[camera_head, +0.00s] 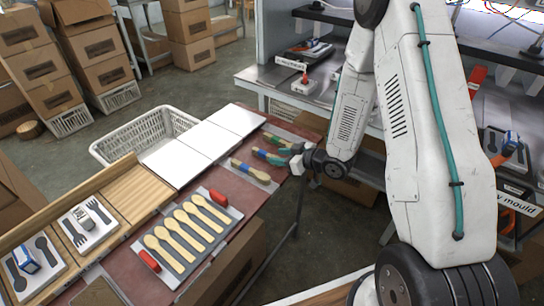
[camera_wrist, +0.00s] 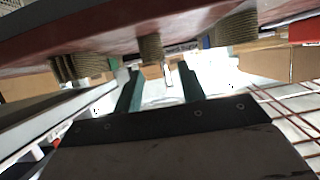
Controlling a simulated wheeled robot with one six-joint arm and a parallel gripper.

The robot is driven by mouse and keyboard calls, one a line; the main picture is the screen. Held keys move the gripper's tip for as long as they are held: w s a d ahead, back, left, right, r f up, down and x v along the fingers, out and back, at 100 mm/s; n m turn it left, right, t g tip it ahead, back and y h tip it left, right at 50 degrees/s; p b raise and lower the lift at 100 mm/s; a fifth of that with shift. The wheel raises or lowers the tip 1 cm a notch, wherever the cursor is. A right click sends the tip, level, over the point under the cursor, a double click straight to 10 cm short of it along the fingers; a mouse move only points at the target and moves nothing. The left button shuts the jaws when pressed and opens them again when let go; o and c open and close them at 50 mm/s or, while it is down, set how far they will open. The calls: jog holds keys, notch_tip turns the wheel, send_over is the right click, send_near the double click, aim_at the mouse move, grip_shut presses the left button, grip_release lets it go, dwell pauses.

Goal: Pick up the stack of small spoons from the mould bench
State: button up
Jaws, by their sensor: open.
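Three small stacks of pale wooden spoons lie side by side at the bench's far right end, wrapped in coloured bands. The near stack (camera_head: 250,171) has a blue band; the middle stack (camera_head: 268,157) lies right before my gripper (camera_head: 284,152). The far stack (camera_head: 277,140) is just behind it. In the wrist view my gripper (camera_wrist: 158,70) has its two green fingers apart, with nothing held. The end of the middle stack (camera_wrist: 150,47) shows between and just beyond the fingertips. Other stack ends flank it, left (camera_wrist: 75,66) and right (camera_wrist: 236,29). Contact cannot be told.
A grey mould tray (camera_head: 217,236) with several larger spoons and red blocks lies nearer on the red bench. White panels (camera_head: 190,150), a white basket (camera_head: 112,147) and a wooden tray with cutlery boards (camera_head: 140,190) adjoin. A metal workbench (camera_head: 262,76) stands behind.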

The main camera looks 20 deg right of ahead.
aim_at(268, 154)
jog(key=x, duration=0.5)
jog(key=shift+w+f, duration=0.25)
jog(key=shift+w, duration=0.15)
grip_shut()
